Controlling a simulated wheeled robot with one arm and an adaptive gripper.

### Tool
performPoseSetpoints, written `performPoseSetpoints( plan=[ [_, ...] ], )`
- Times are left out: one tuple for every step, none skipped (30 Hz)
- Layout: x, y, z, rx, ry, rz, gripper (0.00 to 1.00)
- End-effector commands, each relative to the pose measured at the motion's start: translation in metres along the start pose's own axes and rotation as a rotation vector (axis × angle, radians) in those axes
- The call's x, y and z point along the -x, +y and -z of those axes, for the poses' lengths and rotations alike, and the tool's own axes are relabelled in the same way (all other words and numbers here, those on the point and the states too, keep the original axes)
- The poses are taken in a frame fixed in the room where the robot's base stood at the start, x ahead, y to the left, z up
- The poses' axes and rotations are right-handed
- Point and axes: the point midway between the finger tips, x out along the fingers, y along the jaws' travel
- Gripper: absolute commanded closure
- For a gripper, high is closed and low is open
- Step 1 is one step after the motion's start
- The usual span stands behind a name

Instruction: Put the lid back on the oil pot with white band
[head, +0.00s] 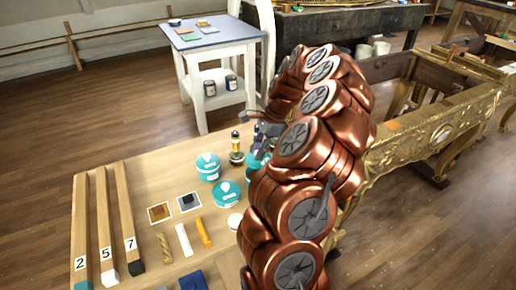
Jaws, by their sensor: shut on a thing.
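My gripper (261,149) is small in the head view, over the bench's far right part and partly covered by my copper arm. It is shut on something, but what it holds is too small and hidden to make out. A teal pot (252,166) shows just below it, mostly behind my arm. Two more teal pots with white markings, a rear pot (208,168) and a front pot (227,195), stand to the left. I cannot tell which pot is the oil pot with white band. A small white disc (235,221) lies in front; I cannot tell if it is a lid.
A black-and-amber bottle-like thing (236,149) stands close left of my gripper. Sample squares (160,212), short sticks (183,240) and numbered wooden bars (105,225) lie on the bench (140,185). A gilt console (440,135) stands right, beyond my arm.

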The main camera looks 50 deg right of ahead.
Motion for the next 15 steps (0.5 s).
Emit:
performPoseSetpoints(
  plan=[
    [-0.004, 0.000, 0.001, 0.000, 0.000, -0.001, 1.00],
    [-0.006, 0.000, 0.002, 0.000, 0.000, 0.000, 1.00],
    [-0.008, 0.000, 0.003, 0.001, 0.000, -0.001, 1.00],
    [-0.010, 0.000, 0.004, 0.001, 0.000, -0.001, 1.00],
    [-0.012, 0.000, 0.005, 0.001, 0.001, -0.001, 1.00],
    [-0.015, 0.000, 0.006, 0.001, 0.001, -0.001, 1.00],
    [-0.018, 0.000, 0.007, 0.001, 0.001, -0.001, 1.00],
    [-0.020, 0.000, 0.008, 0.002, 0.001, -0.002, 1.00],
    [-0.023, 0.000, 0.009, 0.002, 0.000, -0.002, 1.00],
    [-0.025, 0.000, 0.010, 0.002, 0.000, -0.002, 1.00],
    [-0.027, 0.001, 0.011, 0.002, 0.000, -0.002, 1.00],
    [-0.030, 0.001, 0.012, 0.002, -0.001, -0.003, 1.00],
    [-0.033, 0.001, 0.013, 0.002, -0.001, -0.003, 1.00],
    [-0.035, 0.001, 0.014, 0.001, -0.001, -0.003, 1.00],
    [-0.038, 0.001, 0.015, 0.002, -0.001, -0.004, 1.00]
  ],
)
